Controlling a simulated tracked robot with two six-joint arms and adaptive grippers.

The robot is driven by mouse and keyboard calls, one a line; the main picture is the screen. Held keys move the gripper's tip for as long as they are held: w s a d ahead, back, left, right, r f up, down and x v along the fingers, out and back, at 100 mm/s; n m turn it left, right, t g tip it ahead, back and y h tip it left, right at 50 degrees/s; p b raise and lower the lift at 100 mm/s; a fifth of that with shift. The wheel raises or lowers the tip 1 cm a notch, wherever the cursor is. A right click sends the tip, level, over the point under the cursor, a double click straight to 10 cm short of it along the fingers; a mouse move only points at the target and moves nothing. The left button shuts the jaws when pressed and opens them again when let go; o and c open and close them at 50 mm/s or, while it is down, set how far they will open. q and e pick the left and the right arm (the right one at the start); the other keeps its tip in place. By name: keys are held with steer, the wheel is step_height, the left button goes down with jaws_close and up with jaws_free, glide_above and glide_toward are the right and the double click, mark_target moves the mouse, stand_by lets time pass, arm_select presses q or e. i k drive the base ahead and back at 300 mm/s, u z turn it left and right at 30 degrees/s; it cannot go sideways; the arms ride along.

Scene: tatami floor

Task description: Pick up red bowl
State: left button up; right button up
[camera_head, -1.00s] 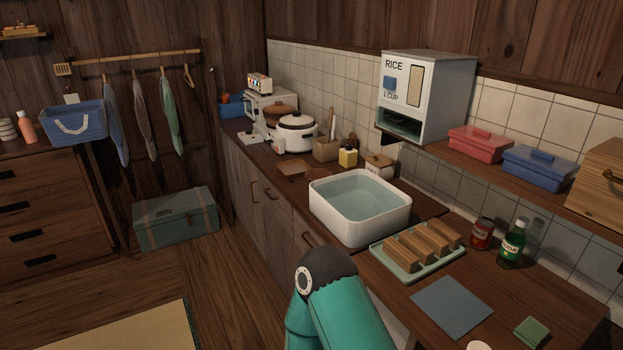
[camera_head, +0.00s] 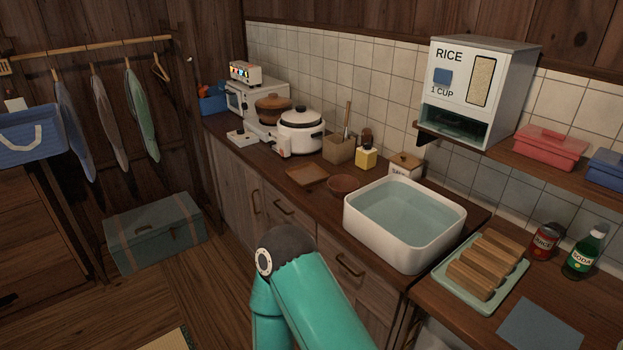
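A small reddish-brown bowl (camera_head: 343,186) stands upright on the wooden counter, just left of the white basin. It looks empty, though its inside is small in this view. A teal arm link of mine rises from the bottom centre of the head view, in front of the counter's cabinets. Neither of my grippers shows, so I cannot see whether they are open or shut. The bowl is apart from the visible arm part.
The white basin of water (camera_head: 352,221) is right of the bowl; a brown square board (camera_head: 307,175) lies left. Behind are a wooden utensil box (camera_head: 338,150), a yellow jar (camera_head: 366,156) and a white pot (camera_head: 300,137). A chest (camera_head: 155,232) sits on the floor.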

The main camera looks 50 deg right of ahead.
mark_target(341, 185)
steer(key=u, duration=0.1)
steer(key=i, duration=1.8)
steer(key=z, duration=1.8)
steer(key=i, duration=0.2)
steer(key=z, duration=2)
steer(key=i, duration=0.45)
steer(key=u, duration=0.25)
steer(key=k, duration=0.45)
steer(key=z, duration=0.15)
